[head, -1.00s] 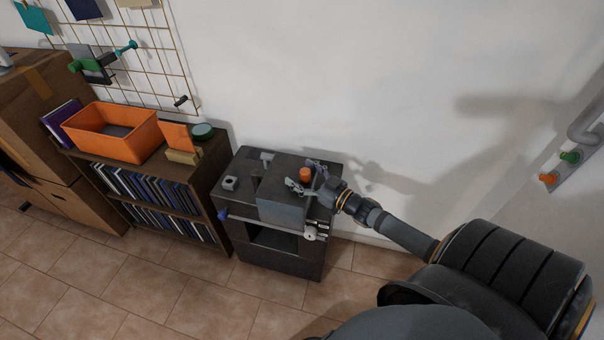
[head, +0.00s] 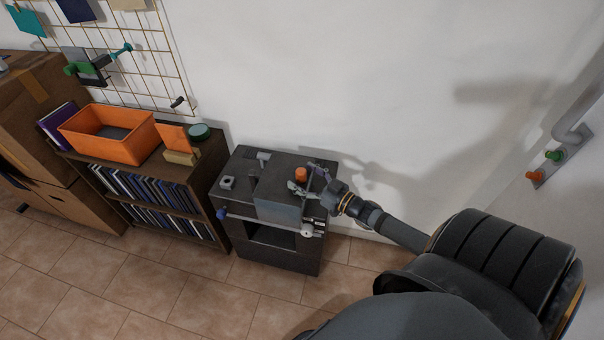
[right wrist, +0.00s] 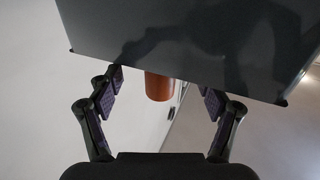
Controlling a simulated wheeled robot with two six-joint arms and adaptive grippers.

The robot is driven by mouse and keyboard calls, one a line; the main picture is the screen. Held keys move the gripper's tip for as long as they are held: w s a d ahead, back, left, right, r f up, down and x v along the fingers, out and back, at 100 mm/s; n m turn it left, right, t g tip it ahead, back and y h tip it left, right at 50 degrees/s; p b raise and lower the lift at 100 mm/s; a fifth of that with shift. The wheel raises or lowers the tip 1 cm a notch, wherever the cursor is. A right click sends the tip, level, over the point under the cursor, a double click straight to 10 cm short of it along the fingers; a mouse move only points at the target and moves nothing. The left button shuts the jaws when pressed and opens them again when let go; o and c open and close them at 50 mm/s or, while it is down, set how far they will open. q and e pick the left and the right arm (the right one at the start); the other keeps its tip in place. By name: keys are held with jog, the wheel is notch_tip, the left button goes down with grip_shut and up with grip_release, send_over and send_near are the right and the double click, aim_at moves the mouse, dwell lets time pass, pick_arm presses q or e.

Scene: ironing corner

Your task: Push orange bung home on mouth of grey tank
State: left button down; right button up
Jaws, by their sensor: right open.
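The orange bung (head: 301,174) stands upright at the top of the grey tank (head: 278,209), on the dark cabinet. In the right wrist view the bung (right wrist: 160,86) shows beside the edge of the large grey tank face (right wrist: 190,35). My right gripper (head: 309,180) is open close to the bung. In the right wrist view its two fingers (right wrist: 163,86) stand on either side of the bung, with gaps on both sides. The tank's mouth is hidden, so I cannot tell how deep the bung sits. My left gripper is not in view.
The dark cabinet (head: 233,199) also bears a small grey block (head: 227,183) and a grey fitting (head: 263,157). A bookshelf with an orange bin (head: 107,146) stands to the left. The white wall (head: 330,80) is close behind. Tiled floor is clear in front.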

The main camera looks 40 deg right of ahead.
jog(key=shift+p+v, duration=1.2)
jog(key=shift+v, duration=0.15)
jog(key=shift+s, duration=0.15)
jog(key=v, duration=1.1)
jog(key=shift+s+d, duration=0.15)
jog(key=shift+s, duration=0.25)
